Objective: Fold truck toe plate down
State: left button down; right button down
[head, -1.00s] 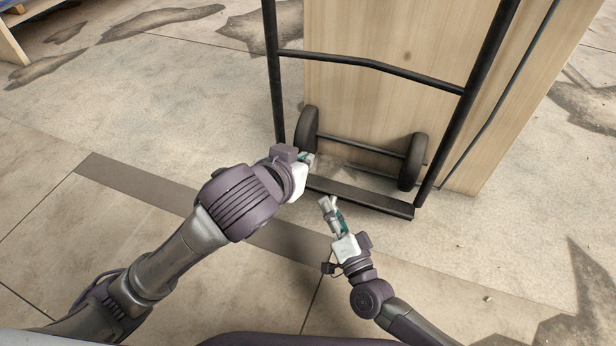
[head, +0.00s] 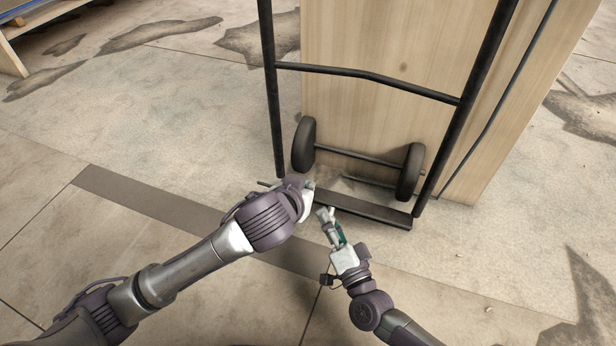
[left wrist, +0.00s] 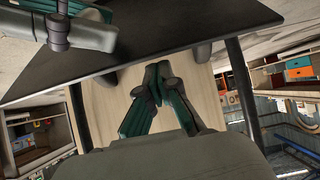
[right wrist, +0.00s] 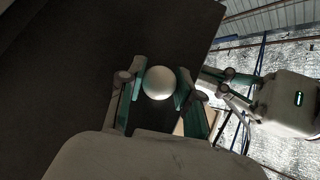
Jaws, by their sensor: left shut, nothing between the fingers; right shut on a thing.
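The hand truck (head: 365,77) has a black tube frame and stands upright in the head view, with two dark wheels (head: 303,145). Its dark toe plate (head: 365,207) shows as a narrow strip at the frame's foot; a broad dark plate also spans the left wrist view (left wrist: 150,40). My left gripper (head: 311,186) is shut and empty near the plate's left end, its tips together in the left wrist view (left wrist: 158,72). My right gripper (head: 326,212) is just in front of the plate, shut on a pale round thing (right wrist: 158,83). Whether that thing belongs to the truck cannot be told.
A tall wooden panel or box (head: 400,60) stands right behind the truck. A flat dark strip (head: 140,193) crosses the floor. A wooden structure (head: 10,50) is at the far upper left.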

pick_arm(q)
jog(key=shift+s, duration=0.1)
pick_arm(e)
jog(key=shift+f, duration=0.25)
